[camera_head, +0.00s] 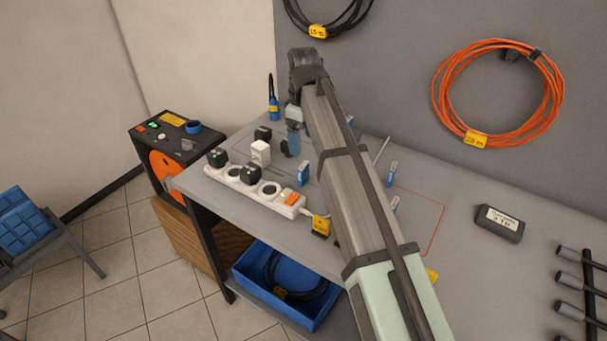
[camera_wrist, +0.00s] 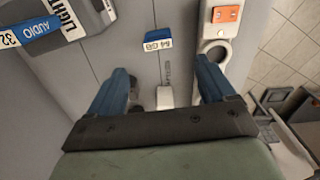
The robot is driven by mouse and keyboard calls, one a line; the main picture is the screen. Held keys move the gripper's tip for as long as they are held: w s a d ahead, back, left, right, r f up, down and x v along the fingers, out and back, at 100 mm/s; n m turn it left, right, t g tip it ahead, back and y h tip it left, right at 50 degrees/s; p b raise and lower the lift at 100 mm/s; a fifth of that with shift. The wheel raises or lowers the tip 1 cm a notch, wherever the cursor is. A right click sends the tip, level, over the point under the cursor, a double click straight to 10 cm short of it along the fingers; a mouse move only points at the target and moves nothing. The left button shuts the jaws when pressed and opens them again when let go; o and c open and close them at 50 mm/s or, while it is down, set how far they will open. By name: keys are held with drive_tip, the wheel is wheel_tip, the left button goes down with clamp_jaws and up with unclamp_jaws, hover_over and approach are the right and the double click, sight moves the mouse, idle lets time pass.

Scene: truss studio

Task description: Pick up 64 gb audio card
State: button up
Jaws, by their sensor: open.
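The 64 GB card (camera_wrist: 158,40) shows in the wrist view as a small blue and white piece with "64 GB" on its label. It lies just beyond and between my fingertips, not touched by them as far as I can see. In the head view, a small blue card (camera_head: 303,173) stands on the bench right of the power strip and appears to be the same one. My gripper (camera_wrist: 163,75) is open and empty, its two blue fingers spread apart. In the head view my gripper (camera_head: 292,142) is above the bench, behind the power strip.
A white power strip (camera_head: 272,196) with plugs lies close by; its orange switch (camera_wrist: 226,14) is near the card. A card marked AUDIO 32 (camera_wrist: 25,32) is at the wrist view's upper left. Other blue cards (camera_head: 391,173) stand to the right. A dark labelled case (camera_head: 499,223) lies farther right.

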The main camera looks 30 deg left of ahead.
sight(304, 174)
drive_tip(key=shift+w+d+f, duration=0.1)
drive_tip(key=shift+w+f, duration=0.1)
drive_tip(key=shift+f, duration=0.05)
wheel_tip(304, 174, down, 13)
drive_tip(key=shift+f, duration=0.1)
idle(0.6)
drive_tip(key=shift+c, duration=0.5)
drive_tip(key=c, duration=1)
drive_tip(key=shift+o, duration=0.2)
